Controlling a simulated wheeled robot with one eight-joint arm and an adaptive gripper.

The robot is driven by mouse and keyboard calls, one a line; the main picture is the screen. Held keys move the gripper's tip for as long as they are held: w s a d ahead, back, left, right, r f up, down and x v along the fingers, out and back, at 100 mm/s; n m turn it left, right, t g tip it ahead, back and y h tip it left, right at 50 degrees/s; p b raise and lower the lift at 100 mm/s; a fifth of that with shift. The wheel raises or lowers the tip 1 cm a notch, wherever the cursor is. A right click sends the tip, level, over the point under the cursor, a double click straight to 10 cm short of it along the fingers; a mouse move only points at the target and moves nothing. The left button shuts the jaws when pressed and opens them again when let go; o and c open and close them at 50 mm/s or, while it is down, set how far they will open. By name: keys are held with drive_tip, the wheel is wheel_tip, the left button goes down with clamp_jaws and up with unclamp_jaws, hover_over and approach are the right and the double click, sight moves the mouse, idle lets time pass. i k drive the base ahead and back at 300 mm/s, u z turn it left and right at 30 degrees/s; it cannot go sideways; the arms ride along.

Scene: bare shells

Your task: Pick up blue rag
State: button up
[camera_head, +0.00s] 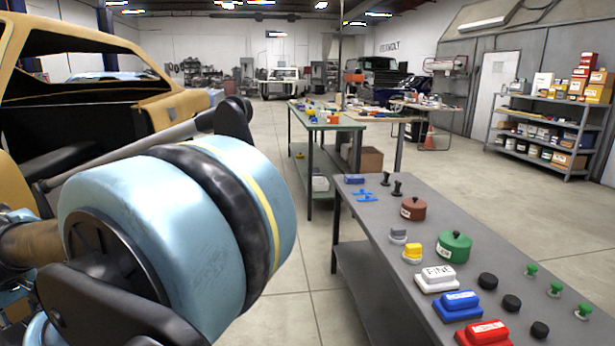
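I cannot make out a blue rag for certain. On the near grey table (350,215) lie several blue things: a small blue block (355,179) at the far left corner, thin blue pieces (364,195) just in front of it, and a larger blue block (458,304) near the front. None of them clearly looks like cloth. My gripper is not in view. A big light-blue and black joint of my arm fills the left foreground and hides part of the floor and the car body behind it.
The near table also holds a red block (485,334), a white block (436,279), a green pot (454,247), a brown pot (413,209), black knobs and green knobs. A green-topped workbench (330,123) stands farther back. Loaded shelves (545,128) stand right. Floor between is clear.

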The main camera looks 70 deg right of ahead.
sight(351, 179)
drive_tip(key=z, duration=2.4)
drive_tip(key=i, duration=0.7)
drive_tip(key=u, duration=0.35)
drive_tip(key=i, duration=1.4)
drive_tip(key=z, duration=0.5)
